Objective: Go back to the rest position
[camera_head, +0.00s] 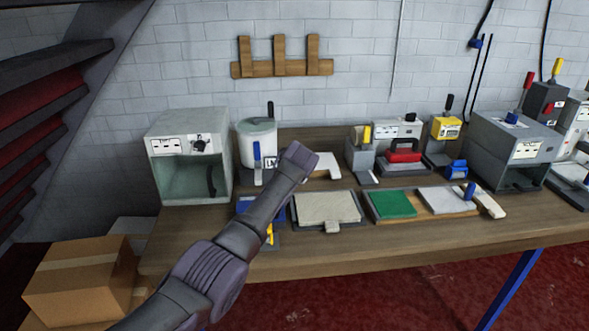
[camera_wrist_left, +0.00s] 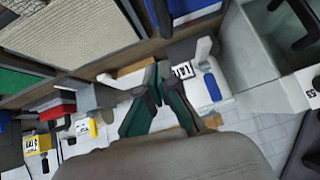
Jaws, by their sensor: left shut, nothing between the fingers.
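My left arm reaches in from the lower left in the head view, and its wrist end is raised over the back of the wooden bench (camera_head: 300,258). The fingers are hard to make out there. In the left wrist view my left gripper (camera_wrist_left: 157,78) shows dark green fingers with their tips together and nothing held between them. My right gripper is in neither view.
Left of the wrist stand a grey open-fronted box machine (camera_head: 187,122) and a white pot (camera_head: 258,140). Close below lie a beige mat tray (camera_head: 327,209) and a green pad (camera_head: 392,204). More machines stand at the right. A cardboard box (camera_head: 78,278) is at lower left.

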